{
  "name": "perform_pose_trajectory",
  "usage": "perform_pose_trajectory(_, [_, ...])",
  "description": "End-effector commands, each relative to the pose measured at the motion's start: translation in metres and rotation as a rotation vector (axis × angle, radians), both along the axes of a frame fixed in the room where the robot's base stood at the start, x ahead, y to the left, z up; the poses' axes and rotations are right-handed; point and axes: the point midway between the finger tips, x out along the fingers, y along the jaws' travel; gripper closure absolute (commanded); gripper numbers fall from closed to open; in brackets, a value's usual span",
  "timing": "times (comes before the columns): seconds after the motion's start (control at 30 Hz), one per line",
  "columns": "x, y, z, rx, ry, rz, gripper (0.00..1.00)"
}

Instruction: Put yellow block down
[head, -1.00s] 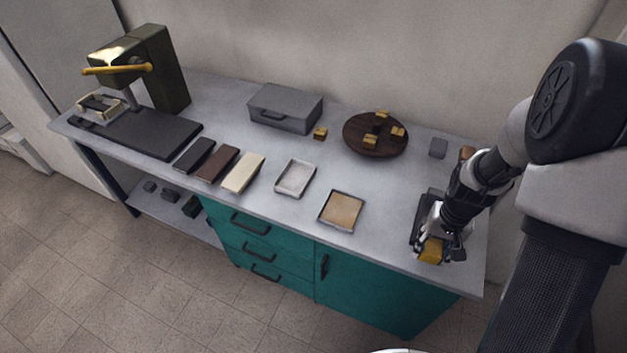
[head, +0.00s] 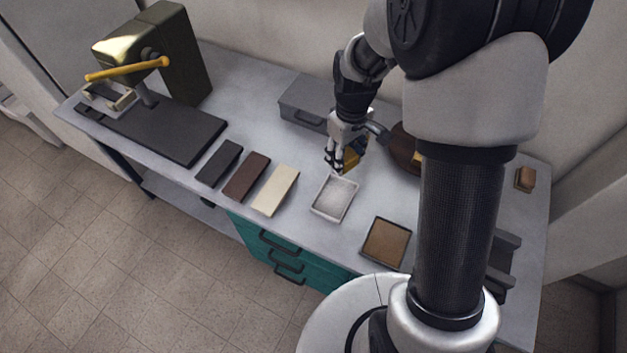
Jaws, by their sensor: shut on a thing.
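A yellow block (head: 352,160) is held in my gripper (head: 341,163), just behind the far edge of a shallow white tray (head: 335,198). The fingers cover part of the block. The gripper points down, close to the tabletop; I cannot tell whether the block touches it.
A grey box (head: 303,103) stands behind my gripper. A dark round board (head: 404,150) is mostly hidden by my arm. Dark, brown and cream (head: 275,190) slabs lie left of the tray. A brown-filled tray (head: 385,243) lies to its right. A dark green machine (head: 170,60) stands far left.

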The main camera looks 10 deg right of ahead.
Motion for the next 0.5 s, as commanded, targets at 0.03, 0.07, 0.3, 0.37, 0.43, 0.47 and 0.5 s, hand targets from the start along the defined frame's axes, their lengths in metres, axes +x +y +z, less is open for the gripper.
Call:
perform_pose_trajectory(0.03, [0.000,0.002,0.002,0.000,0.000,0.014,0.84])
perform_pose_trajectory(0.07, [0.000,0.002,0.002,0.000,0.001,0.020,0.84])
perform_pose_trajectory(0.3, [-0.001,0.004,-0.039,0.001,0.007,0.032,0.84])
perform_pose_trajectory(0.37, [-0.001,0.004,-0.056,0.001,0.007,0.032,0.84])
perform_pose_trajectory(0.43, [-0.001,0.004,-0.076,0.000,0.007,0.031,0.84])
perform_pose_trajectory(0.47, [-0.002,0.004,-0.084,0.001,0.007,0.031,0.84])
perform_pose_trajectory(0.5, [-0.001,0.004,-0.095,0.000,0.006,0.031,0.84])
